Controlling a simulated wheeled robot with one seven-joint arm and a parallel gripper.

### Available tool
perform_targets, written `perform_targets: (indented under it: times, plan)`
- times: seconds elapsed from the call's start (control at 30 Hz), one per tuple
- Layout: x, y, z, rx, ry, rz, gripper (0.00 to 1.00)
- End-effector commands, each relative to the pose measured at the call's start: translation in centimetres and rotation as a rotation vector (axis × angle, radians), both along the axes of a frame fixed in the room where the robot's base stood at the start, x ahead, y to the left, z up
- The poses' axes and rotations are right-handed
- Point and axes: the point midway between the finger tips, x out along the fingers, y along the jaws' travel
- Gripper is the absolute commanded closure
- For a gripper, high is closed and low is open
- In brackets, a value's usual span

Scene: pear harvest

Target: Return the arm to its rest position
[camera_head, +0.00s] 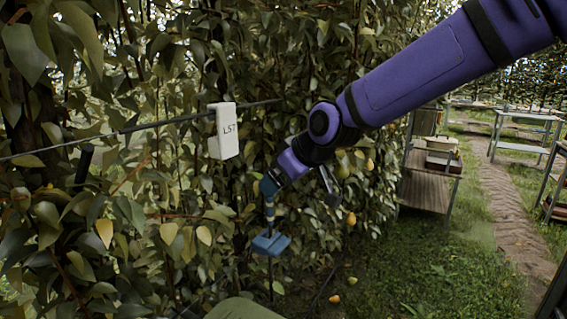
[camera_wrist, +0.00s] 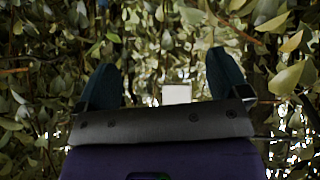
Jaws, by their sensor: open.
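My purple arm reaches in from the upper right of the head view. My gripper (camera_head: 268,188) is at its lower end, close to the leaves of the hedge-like pear foliage. In the wrist view my gripper (camera_wrist: 164,75) shows two dark teal fingers spread wide, with leaves beyond and nothing held. A pale box (camera_wrist: 177,94) shows between the fingers, farther off; I cannot tell how far. In the head view a white box marked LST (camera_head: 223,131) hangs on the dark wire, up and left of my gripper.
A blue device (camera_head: 270,243) sits just below my gripper. Pears (camera_head: 350,218) hang to the right, and several lie on the grass. A shelf rack (camera_head: 430,175) and a table (camera_head: 525,130) stand beyond. The grass and path (camera_head: 505,210) at right are clear.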

Motion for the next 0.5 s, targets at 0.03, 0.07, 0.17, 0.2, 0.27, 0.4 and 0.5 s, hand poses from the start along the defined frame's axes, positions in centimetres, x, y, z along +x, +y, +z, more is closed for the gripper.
perform_targets:
  times: [0.03,0.07,0.17,0.2,0.27,0.4,0.5]
  plan:
    - [-0.7,-1.2,-0.4,-0.050,0.008,-0.031,0.07]
    - [-1.1,-2.1,-0.6,-0.077,0.017,-0.052,0.07]
    - [-2.4,-5.1,-1.0,-0.155,0.041,-0.129,0.07]
    - [-3.0,-6.3,-0.9,-0.181,0.049,-0.163,0.07]
    - [-3.9,-8.2,-0.7,-0.217,0.061,-0.215,0.07]
    - [-6.5,-12.6,0.4,-0.271,0.086,-0.346,0.07]
    - [-8.8,-15.7,1.5,-0.290,0.104,-0.442,0.07]
